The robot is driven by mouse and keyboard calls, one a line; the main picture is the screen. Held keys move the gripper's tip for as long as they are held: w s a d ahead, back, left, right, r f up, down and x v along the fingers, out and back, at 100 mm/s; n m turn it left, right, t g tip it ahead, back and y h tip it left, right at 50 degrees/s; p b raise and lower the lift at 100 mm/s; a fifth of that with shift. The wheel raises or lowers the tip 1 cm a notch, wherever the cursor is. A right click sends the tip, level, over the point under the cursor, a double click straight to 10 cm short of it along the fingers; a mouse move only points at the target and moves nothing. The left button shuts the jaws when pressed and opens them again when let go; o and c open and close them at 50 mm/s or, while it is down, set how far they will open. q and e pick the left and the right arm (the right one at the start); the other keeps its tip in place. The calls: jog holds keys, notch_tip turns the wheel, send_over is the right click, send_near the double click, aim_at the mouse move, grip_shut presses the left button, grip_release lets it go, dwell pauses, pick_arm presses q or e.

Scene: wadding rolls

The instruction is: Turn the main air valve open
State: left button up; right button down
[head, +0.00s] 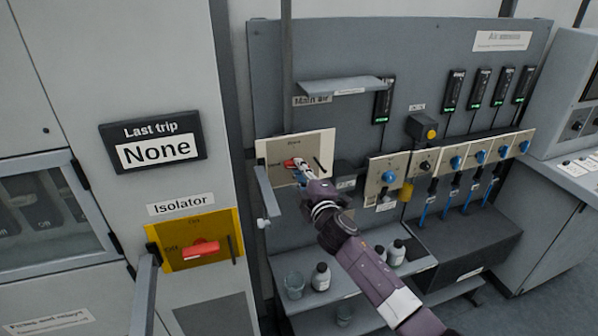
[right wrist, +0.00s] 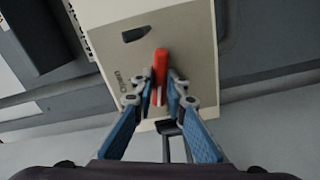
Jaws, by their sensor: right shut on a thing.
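The main air valve is a beige plate (head: 318,146) under a "Main air" label, with a short red handle (head: 289,162). The handle lies roughly sideways, toward the small word at the plate's left; the lettering is too small to read surely. My right gripper (head: 298,169) is at the plate, shut on the red handle and hiding part of it. In the right wrist view the red handle (right wrist: 161,64) stands between the two blue fingers (right wrist: 162,92), with the beige plate (right wrist: 190,50) behind. My left gripper is not in view.
A grey shelf (head: 341,86) juts out above the valve. Bottles (head: 321,276) stand on a low shelf below my right arm. Smaller blue-knob valves (head: 389,176) line the panel to the right. A yellow isolator plate (head: 226,221) with a red handle is at left.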

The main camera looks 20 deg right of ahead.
jog(key=shift+f+m, duration=0.1)
jog(key=shift+m, duration=7.2)
jog(key=c, duration=1.9)
grip_release()
jog(key=shift+c, duration=0.2)
jog(key=shift+s, duration=0.15)
jog(key=s, duration=1.1)
jog(key=shift+s+d, duration=0.25)
jog(key=shift+s, duration=0.1)
